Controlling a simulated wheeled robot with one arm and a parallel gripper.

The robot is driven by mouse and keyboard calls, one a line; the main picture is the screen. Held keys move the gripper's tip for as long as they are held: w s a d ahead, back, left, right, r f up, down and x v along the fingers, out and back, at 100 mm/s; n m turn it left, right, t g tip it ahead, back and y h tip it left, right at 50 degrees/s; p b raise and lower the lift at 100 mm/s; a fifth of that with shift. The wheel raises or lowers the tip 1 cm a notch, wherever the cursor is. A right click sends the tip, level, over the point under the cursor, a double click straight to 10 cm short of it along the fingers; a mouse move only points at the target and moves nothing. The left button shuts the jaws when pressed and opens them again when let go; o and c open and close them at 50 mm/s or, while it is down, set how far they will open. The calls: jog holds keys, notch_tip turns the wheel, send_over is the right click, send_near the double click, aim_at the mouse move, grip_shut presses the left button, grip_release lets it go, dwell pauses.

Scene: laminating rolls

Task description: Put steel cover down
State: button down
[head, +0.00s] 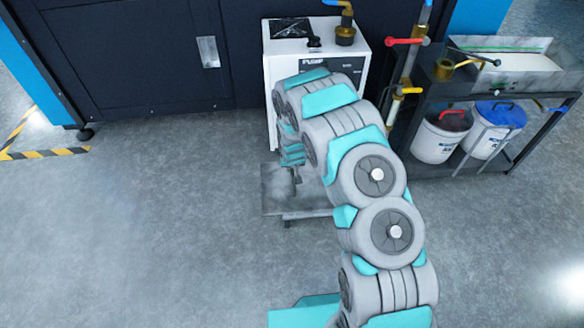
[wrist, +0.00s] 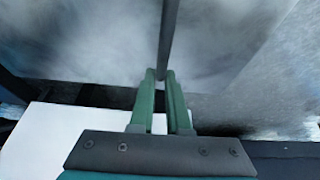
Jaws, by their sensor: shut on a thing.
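The steel cover (head: 280,204) is a flat, mottled grey plate in front of the white pump cabinet, partly hidden by my arm. It fills much of the wrist view (wrist: 100,40). My gripper (head: 295,178) is over the cover, its fingers pointing down and partly hidden in the head view. In the wrist view, the green fingers of my gripper (wrist: 161,76) are shut on a thin dark bar (wrist: 168,40) that looks like the cover's handle. A small dark support shows under the cover's front edge; whether the cover rests on anything is unclear.
The white pump cabinet (head: 283,65) stands directly behind the cover. Pipes with a red valve handle (head: 404,41) and a dark rack with a white bucket (head: 440,138) and a blue-lidded bucket (head: 493,128) stand right. Grey floor (head: 150,220) is clear left and in front.

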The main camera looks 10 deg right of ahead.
jog(key=c, duration=0.8)
grip_release()
jog(key=shift+r, duration=0.1)
